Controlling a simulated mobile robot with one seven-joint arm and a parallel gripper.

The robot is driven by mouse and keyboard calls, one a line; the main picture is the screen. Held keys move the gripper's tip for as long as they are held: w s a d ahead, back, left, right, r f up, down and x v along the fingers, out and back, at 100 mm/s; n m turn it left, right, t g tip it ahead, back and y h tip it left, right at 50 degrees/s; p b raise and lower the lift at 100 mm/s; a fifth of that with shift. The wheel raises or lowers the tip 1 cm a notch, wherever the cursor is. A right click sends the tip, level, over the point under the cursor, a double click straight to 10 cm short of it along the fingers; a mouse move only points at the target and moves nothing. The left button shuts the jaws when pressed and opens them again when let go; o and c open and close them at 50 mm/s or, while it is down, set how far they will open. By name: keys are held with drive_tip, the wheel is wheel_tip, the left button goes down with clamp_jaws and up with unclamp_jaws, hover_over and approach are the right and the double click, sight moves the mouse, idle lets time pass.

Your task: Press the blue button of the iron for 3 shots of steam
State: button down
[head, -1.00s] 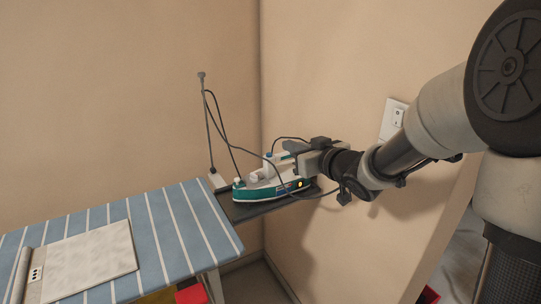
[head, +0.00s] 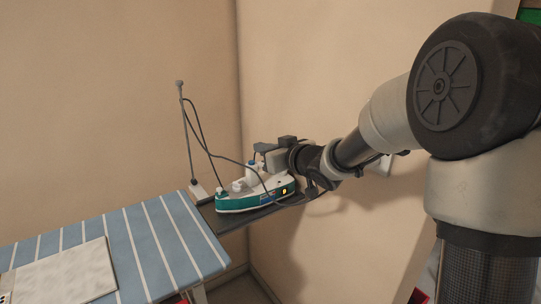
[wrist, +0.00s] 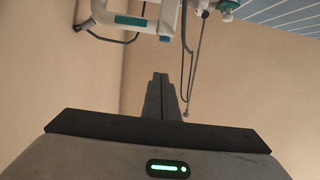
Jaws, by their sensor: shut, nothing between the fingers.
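The white and teal iron (head: 243,204) sits level on the dark rest (head: 223,222) at the right end of the ironing board. A small amber light shows at its rear. Its blue button (head: 252,162) shows near the front top of the handle; in the wrist view the blue button (wrist: 165,39) is just beyond my fingertips. My gripper (head: 257,147) is shut and empty, above the iron's handle with fingers pointing left. In the wrist view my gripper (wrist: 160,75) shows closed fingers, apparently short of the button. My gripper hides part of the handle.
A grey cord post (head: 187,130) stands behind the iron, its dark cord looping down to it. Walls stand close behind and to the right. The striped ironing board (head: 180,235) carries a folded pale cloth (head: 70,270).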

sight(252, 163)
drive_tip(key=w+a+f+b, duration=0.2)
drive_tip(key=w+f, duration=0.1)
drive_tip(key=f, duration=0.2)
idle(0.3)
